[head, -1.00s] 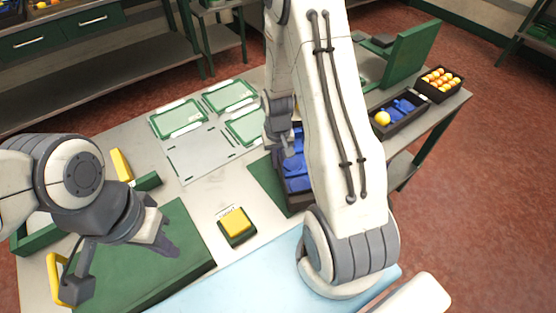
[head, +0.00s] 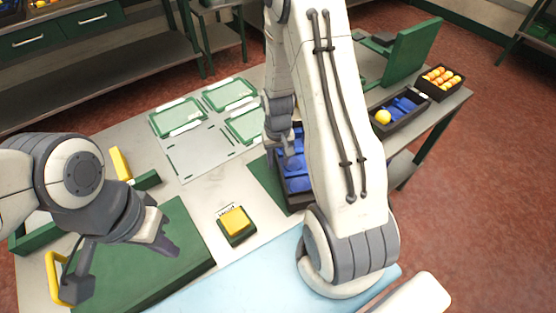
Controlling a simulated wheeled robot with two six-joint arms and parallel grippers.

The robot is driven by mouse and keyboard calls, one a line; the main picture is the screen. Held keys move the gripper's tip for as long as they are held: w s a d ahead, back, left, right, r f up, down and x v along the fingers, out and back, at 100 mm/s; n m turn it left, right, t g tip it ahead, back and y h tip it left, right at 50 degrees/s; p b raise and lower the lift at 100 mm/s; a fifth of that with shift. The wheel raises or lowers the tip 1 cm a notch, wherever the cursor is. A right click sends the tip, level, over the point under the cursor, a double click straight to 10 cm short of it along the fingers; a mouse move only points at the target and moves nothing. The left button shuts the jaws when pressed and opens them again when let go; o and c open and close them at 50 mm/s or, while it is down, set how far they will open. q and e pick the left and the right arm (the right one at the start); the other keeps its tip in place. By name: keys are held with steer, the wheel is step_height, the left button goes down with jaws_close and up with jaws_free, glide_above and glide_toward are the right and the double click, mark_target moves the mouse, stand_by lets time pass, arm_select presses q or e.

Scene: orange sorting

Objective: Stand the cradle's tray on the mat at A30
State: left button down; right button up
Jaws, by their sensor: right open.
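A dark tray with blue pockets (head: 299,184) sits at the middle of the table, partly hidden behind my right arm; I take it for the cradle's tray. A green surface lies beside its left side. My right gripper (head: 290,162) is open over the tray; its fingertips are partly hidden, and I cannot tell whether they touch it. Three green-framed mats (head: 152,122) lie at the back left; their labels are too small to read, so I cannot tell which is A30. My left gripper (head: 165,245) hangs over a green board (head: 150,275), its fingers overlapping in view.
A yellow button on a green base (head: 235,222) stands between the board and the tray. At the back right are a dark tray with one yellow fruit (head: 397,116) and a crate of oranges (head: 440,84).

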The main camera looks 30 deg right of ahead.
step_height(320, 180, up, 10)
steer(key=s+a+r+n, duration=0.3)
steer(key=a+r, duration=0.1)
steer(key=a, duration=0.4)
steer(key=s+a+r+n, duration=0.3)
steer(key=s+a, duration=0.1)
steer(key=a, duration=0.4)
steer(key=s+a+r+n, duration=0.1)
steer(key=s+a+n, duration=0.1)
steer(key=s, duration=0.4)
steer(key=s+a+r+n+y, duration=0.1)
steer(key=s+a+r+n, duration=0.1)
steer(key=s+a, duration=0.2)
steer(key=shift+s+a+r+n, duration=0.3)
steer(key=shift+s+n, duration=0.1)
steer(key=shift+s, duration=0.6)
